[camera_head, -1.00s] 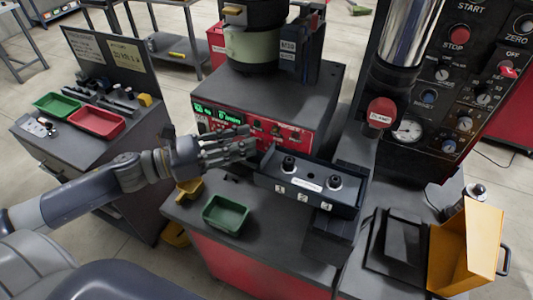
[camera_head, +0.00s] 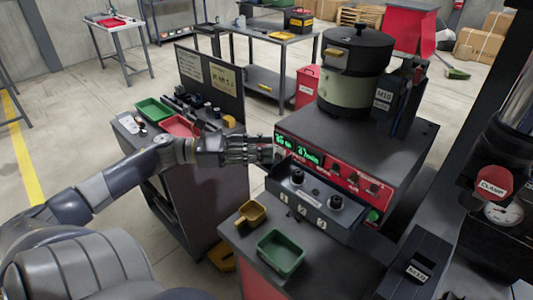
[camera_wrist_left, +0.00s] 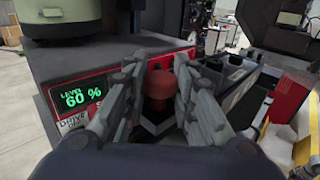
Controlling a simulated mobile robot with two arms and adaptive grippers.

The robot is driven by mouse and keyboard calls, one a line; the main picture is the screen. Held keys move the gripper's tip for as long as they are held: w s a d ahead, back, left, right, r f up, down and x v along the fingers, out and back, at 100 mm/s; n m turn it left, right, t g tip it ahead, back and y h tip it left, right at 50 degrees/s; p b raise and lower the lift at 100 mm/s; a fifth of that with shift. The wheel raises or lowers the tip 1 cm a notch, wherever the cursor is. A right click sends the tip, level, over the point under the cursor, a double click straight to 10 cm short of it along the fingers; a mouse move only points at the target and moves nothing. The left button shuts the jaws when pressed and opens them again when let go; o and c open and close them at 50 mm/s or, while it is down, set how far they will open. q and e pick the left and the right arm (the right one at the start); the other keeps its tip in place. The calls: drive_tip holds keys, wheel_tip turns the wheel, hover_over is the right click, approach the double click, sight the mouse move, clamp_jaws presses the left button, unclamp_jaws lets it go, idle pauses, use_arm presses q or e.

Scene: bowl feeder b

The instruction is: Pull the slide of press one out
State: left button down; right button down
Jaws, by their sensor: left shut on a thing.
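My left gripper (camera_head: 266,155) reaches in from the left to the near left end of a dark tray (camera_head: 310,218) with numbered labels. In the left wrist view its fingers (camera_wrist_left: 158,88) are shut around a red knob (camera_wrist_left: 158,84), with a dark plate below it. In the head view the fingers hide this knob. The press at the right edge, with a red knob marked CLAMP (camera_head: 492,183), is only partly in view. I cannot make out which part is the slide of press one. My right gripper is not in view.
The feeder's red panel (camera_head: 325,168) with a green display is close behind the fingers, under the feeder bowl (camera_head: 352,80). A green bin (camera_head: 281,252) and a yellow scoop (camera_head: 250,214) are on the bench in front. A side cart with bins (camera_head: 153,109) stands at left.

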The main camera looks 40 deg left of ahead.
use_arm(q)
drive_tip(key=shift+w+a+r, duration=0.1)
drive_tip(key=shift+a+r, duration=0.05)
drive_tip(key=shift+a, duration=0.05)
drive_tip(key=c, duration=1.3)
unclamp_jaws()
drive_tip(key=shift+a, duration=0.2)
drive_tip(key=shift+s, duration=0.3)
drive_tip(key=v, duration=1.1)
drive_tip(key=shift+s+a, duration=0.2)
drive_tip(key=shift+a, duration=0.15)
